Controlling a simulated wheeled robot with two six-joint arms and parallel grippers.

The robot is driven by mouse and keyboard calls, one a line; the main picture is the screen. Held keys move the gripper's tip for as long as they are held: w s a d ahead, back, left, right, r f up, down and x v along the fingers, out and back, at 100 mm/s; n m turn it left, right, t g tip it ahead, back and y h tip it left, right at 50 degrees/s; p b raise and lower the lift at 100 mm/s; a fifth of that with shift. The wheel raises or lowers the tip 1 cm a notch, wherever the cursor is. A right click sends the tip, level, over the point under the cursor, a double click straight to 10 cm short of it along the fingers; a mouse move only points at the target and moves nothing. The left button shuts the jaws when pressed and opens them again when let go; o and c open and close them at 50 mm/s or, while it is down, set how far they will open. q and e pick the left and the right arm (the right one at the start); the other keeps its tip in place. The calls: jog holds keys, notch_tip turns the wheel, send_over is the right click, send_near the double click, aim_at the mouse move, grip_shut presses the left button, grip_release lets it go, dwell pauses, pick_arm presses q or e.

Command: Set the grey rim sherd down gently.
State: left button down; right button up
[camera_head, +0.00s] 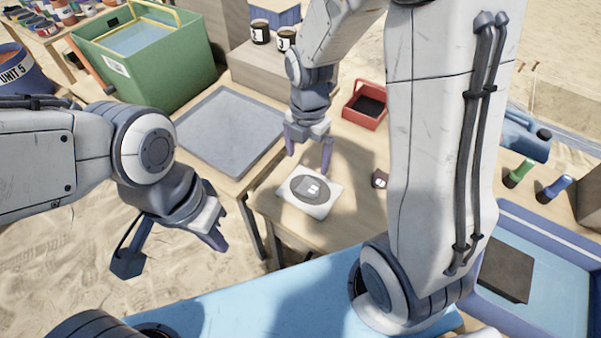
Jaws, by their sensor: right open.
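A white square pad (287,198) lies on the wooden table and carries a dark grey round patch (300,183) with pale marks. I cannot tell whether this patch is a print or a flat piece such as the grey rim sherd. A small dark brownish piece (379,178) lies on the table to the right, beside my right arm's link. My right gripper (309,153) is open, pointing down just above the pad's far edge, with nothing visible between its fingers. My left gripper (216,238) hangs off the table at the left; its finger gap is not clear.
A grey tray (230,130) lies left of the pad. A red box (365,108) stands behind to the right, dark jars (260,32) on a raised block. A green crate (142,55) is at the back left. My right arm hides part of the table's right side.

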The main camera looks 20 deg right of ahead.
jog(key=s+a+r+m, duration=0.4)
jog(key=s+a+m, duration=0.1)
jog(key=s+m, duration=0.3)
jog(key=s+a+r+m+y, duration=0.1)
jog(key=s+a+r+m, duration=0.3)
jog(key=s+m, duration=0.5)
jog(key=shift+s+a+m, duration=0.3)
jog(key=shift+a+m, duration=0.3)
jog(key=shift+a, duration=0.55)
notch_tip(320, 180, up, 9)
jog(key=p, duration=0.9)
